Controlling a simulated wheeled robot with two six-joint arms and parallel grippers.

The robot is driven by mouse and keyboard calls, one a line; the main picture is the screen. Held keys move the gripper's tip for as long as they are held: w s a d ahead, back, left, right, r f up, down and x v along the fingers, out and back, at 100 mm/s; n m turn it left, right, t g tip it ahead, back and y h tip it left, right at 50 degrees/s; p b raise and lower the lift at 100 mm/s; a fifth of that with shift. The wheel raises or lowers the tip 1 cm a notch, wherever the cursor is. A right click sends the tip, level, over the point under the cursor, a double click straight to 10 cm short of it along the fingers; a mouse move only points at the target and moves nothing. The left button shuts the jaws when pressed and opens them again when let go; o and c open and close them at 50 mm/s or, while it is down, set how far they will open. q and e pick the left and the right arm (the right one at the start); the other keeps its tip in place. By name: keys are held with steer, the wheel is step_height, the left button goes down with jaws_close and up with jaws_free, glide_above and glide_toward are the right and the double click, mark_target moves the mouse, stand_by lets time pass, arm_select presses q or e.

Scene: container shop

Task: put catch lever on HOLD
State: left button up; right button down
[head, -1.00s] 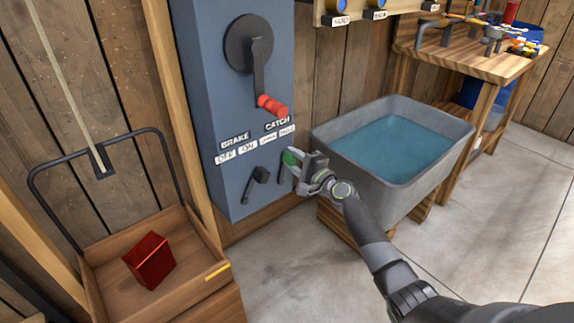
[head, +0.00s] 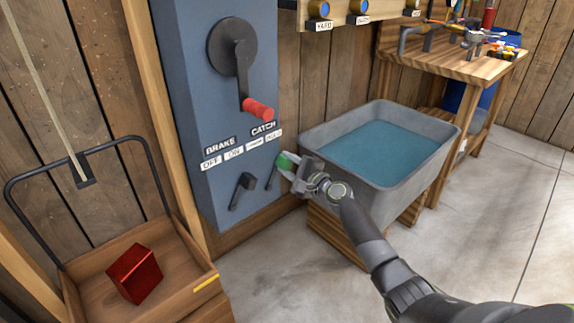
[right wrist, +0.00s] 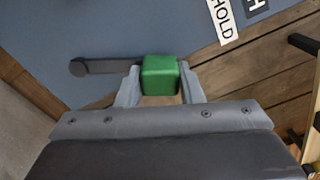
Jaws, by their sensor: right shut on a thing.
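The catch lever (head: 272,176) is a dark arm with a green block-shaped knob (head: 286,161), low on the blue-grey panel (head: 190,80). It sits under the CATCH label (head: 263,127), tilted up and to the right. In the right wrist view the green knob (right wrist: 160,75) is between my right gripper's fingers (right wrist: 160,88), at the end of the lever arm (right wrist: 105,67). My right gripper (head: 291,166) is shut on the knob. The HOLD label (right wrist: 221,16) shows beyond it. The left gripper is not in view.
The brake lever (head: 242,190) is close to the left of the catch lever. A crank with a red handle (head: 257,108) is above. A grey water tub (head: 445,140) stands at right. A wooden tray (head: 95,290) with a red block (head: 135,273) is at lower left.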

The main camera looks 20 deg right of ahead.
steer(key=shift+d+f, duration=0.15)
steer(key=shift+d, duration=0.05)
steer(key=c, duration=1.3)
jaws_free()
steer(key=o, duration=0.3)
steer(key=shift+d, duration=0.1)
